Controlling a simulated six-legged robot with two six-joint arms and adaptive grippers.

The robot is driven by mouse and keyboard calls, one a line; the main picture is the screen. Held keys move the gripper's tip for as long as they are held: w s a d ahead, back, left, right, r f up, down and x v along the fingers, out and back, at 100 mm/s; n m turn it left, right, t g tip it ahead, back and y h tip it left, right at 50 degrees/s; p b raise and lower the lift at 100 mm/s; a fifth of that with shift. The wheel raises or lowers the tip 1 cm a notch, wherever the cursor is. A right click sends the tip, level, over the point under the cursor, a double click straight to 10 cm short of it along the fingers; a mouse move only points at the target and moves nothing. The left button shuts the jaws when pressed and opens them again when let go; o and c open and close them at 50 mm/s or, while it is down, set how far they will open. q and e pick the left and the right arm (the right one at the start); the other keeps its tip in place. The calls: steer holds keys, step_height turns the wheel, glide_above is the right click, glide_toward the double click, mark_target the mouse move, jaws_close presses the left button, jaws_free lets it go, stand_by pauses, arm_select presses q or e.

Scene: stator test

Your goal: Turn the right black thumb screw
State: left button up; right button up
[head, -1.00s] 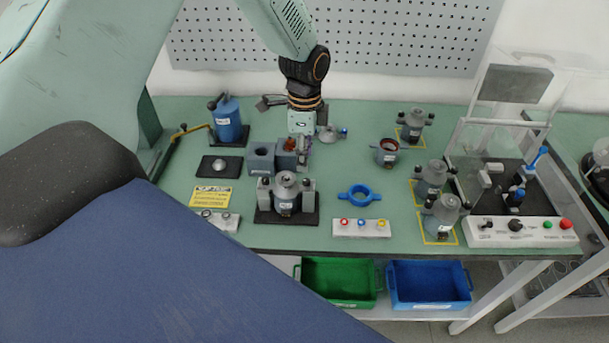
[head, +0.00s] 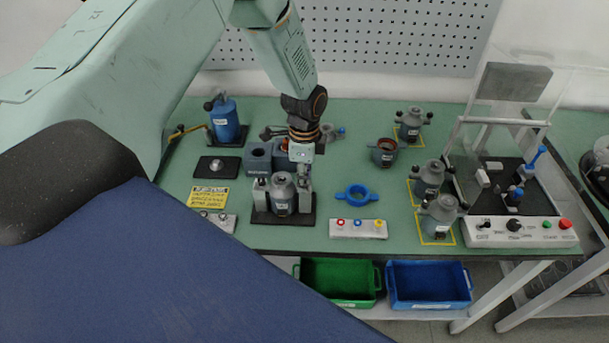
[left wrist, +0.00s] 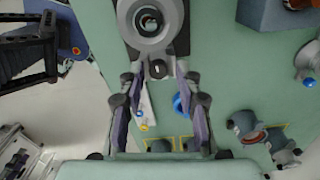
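The stator (head: 282,190) sits in a dark fixture (head: 282,219) with a grey clamp post on each side. The left post (head: 260,197) has a black knob on top. The right post (head: 305,199) is under my left gripper (head: 303,174), which hides the right black thumb screw in the head view. In the left wrist view, my left gripper (left wrist: 157,78) is open, with its fingers on either side of the right post's end (left wrist: 157,68). The stator's round top (left wrist: 150,22) shows just beyond. I cannot tell whether the fingers touch anything. My right gripper is not in view.
A blue ring (head: 356,195) and a button box (head: 358,229) lie right of the fixture. A grey block (head: 259,157) stands behind it. A yellow label (head: 210,196) lies left. Green (head: 339,303) and blue (head: 428,307) bins sit below the table's front edge.

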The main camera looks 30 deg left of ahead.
arm_select(q)
steer(key=shift+a, duration=0.25)
steer(key=c, duration=0.3)
steer(key=shift+s+d+r, duration=0.15)
steer(key=shift+s+d, duration=0.05)
jaws_close()
steer(key=shift+w+a, duration=0.1)
steer(key=shift+w, duration=0.05)
stand_by(0.9)
steer(key=o, duration=0.5)
jaws_free()
step_height(320, 180, up, 12)
steer(key=shift+f, duration=0.1)
